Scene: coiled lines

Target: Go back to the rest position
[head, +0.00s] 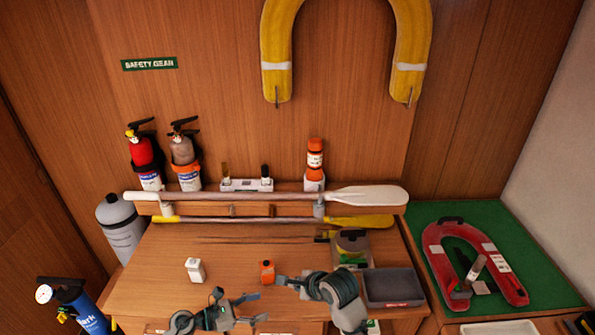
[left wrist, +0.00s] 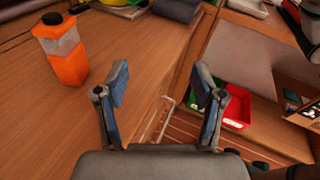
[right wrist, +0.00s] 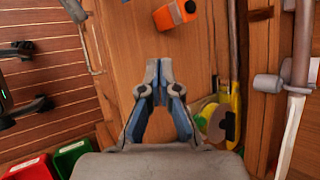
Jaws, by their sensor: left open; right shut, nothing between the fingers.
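My left gripper (head: 252,307) is low in the head view, over the front of the wooden desk (head: 150,285). Its blue-padded fingers stand wide apart with nothing between them in the left wrist view (left wrist: 160,85). My right gripper (head: 281,281) is to its right, pointing left. Its fingertips meet, empty, in the right wrist view (right wrist: 158,72). A small orange device (head: 266,272) stands upright on the desk just beyond both grippers. It also shows in the left wrist view (left wrist: 68,68) and the right wrist view (right wrist: 176,13), apart from the fingers.
A white box (head: 195,270) stands left of the orange device. A grey tray (head: 393,303) is on the desk's right. Paddles (head: 365,196) lie along the back. A red horseshoe buoy (head: 437,250) lies on green matting. A blue cylinder (head: 90,315) stands front left.

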